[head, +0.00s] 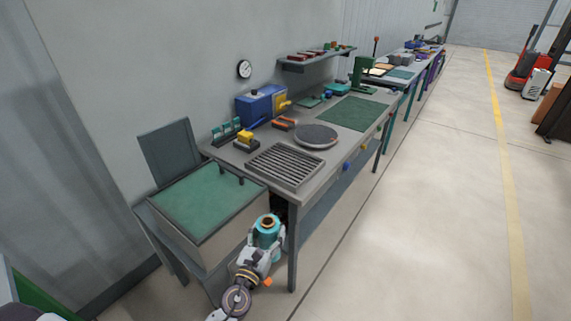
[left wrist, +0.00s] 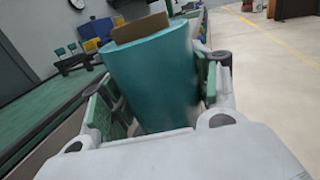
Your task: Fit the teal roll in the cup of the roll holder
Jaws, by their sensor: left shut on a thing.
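The teal roll (head: 267,232) has a brown core showing at its top end. My left gripper (head: 266,243) is shut on the roll and holds it in front of the near end of the benches, beside the green-topped table. In the left wrist view the teal roll (left wrist: 153,75) stands between the two green-padded fingers of my left gripper (left wrist: 155,95), slightly tilted. I cannot make out the roll holder or its cup for certain in either view. My right gripper is not in view.
A green-topped table (head: 205,200) stands at the near left. The grey workbench (head: 236,158) carries a slatted grate (head: 286,165), a round grey disc (head: 316,135), a blue and yellow machine (head: 262,105) and a green mat (head: 352,112). The floor (head: 430,220) to the right is clear.

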